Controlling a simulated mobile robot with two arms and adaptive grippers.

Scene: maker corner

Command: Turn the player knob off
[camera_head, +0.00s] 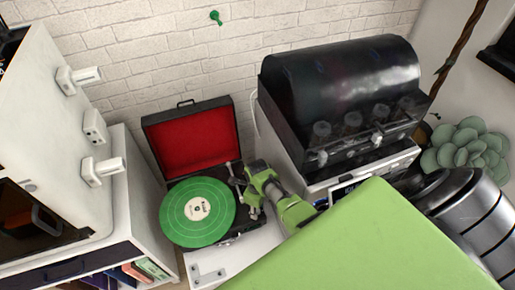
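The record player (190,136) is a black case with its red-lined lid open, standing on a white surface. A green record (180,215) with a pale label lies on its platter. My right gripper (250,203) is at the player's right side, beside the tonearm (235,178), low over the deck's right edge. Its fingers are small and partly hidden, so I cannot tell whether they are open or touching anything. I cannot make out the player knob; the gripper covers part of that side. My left gripper is not in view.
A white machine with a dark domed cover (340,75) stands close on the right of my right gripper. A white cabinet (60,120) with handles is at the left. A plant (465,148) is at far right. My green arm covers the lower right.

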